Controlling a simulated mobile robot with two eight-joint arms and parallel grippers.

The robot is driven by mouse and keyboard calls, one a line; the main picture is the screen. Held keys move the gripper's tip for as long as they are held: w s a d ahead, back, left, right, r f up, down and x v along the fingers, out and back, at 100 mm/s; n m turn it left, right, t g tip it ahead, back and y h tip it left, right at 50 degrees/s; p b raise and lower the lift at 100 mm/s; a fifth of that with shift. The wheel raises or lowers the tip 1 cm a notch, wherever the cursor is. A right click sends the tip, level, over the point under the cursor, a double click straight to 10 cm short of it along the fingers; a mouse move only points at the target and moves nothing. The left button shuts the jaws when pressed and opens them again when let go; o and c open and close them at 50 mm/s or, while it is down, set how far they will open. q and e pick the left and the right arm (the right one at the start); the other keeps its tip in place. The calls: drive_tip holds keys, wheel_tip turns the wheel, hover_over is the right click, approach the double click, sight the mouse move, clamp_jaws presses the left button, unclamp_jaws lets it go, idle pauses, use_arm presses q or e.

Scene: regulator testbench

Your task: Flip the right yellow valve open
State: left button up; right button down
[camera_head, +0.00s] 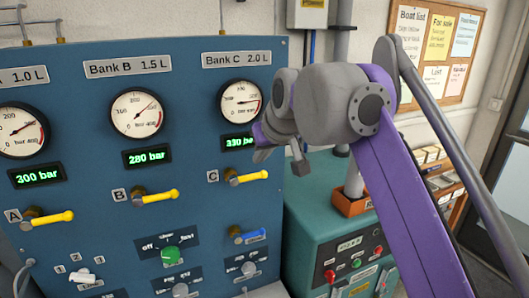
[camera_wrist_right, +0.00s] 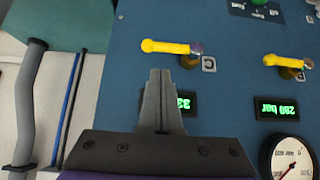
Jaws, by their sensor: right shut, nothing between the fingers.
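The right yellow valve, marked C, has a yellow lever (camera_head: 249,178) that lies nearly level, pointing right from its brass pivot on the blue panel. It also shows in the right wrist view (camera_wrist_right: 170,47), where the picture is turned upside down and the lever points left. My right gripper (camera_head: 262,154) is above the lever in the head view, partly hidden behind its own wrist. In the wrist view its fingers (camera_wrist_right: 160,75) are together and empty, with the tips just short of the lever. I cannot tell whether they touch it. My left gripper is not in view.
Yellow levers B (camera_head: 156,197) and A (camera_head: 48,218) sit to the left, also nearly level. A gauge (camera_head: 240,100) and a green display (camera_head: 237,142) are above valve C. A blue lever (camera_head: 248,237) is below. A teal cabinet (camera_head: 310,225) stands at the right.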

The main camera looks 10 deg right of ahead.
sight(256, 174)
drive_tip(key=x, duration=0.5)
drive_tip(key=shift+r, duration=0.1)
